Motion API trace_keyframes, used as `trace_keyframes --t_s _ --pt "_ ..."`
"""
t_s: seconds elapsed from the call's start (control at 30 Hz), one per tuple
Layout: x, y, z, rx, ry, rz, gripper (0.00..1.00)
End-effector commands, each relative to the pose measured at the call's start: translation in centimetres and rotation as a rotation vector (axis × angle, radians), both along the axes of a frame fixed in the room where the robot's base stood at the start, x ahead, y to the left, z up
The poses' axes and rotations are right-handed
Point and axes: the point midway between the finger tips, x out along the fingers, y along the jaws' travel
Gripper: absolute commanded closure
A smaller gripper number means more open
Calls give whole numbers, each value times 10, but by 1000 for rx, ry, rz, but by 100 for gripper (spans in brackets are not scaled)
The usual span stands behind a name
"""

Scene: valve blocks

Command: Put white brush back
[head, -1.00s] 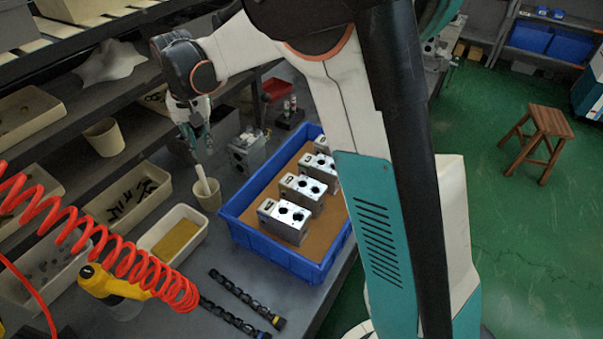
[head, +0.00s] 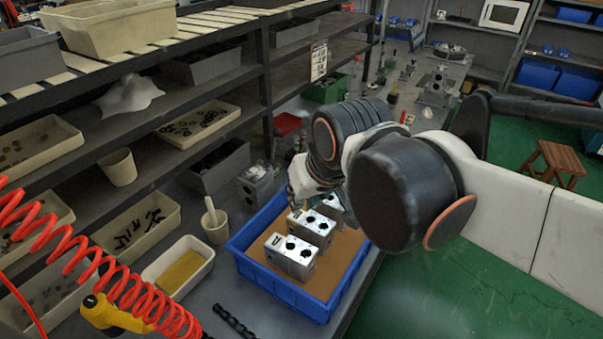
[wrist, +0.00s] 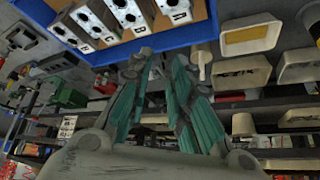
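The white brush (head: 210,208) stands tilted in a beige cup (head: 217,234) on the workbench, its handle sticking up out of the cup. Its lower end is hidden inside. The pale handle also shows just right of the fingers in the wrist view (wrist: 202,56). My gripper (head: 297,192) is to the right of the cup, over the far part of the blue bin, apart from the brush. In the wrist view its teal fingers (wrist: 160,62) are spread with a gap between them, and nothing is held.
A blue bin (head: 250,262) holds several metal valve blocks (head: 291,256). A tray with a yellow bottom (head: 192,281) sits left of it. A red coiled hose (head: 90,262) crosses the lower left. Shelves with trays line the left side.

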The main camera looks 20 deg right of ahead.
Motion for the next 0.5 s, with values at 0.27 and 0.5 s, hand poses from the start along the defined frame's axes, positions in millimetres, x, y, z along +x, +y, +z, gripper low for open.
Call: trace_keyframes --t_s 0.27,0.5 --pt "-40 -15 -19 -32 -81 13 80" --pt "-43 -16 -22 -37 -92 17 80"
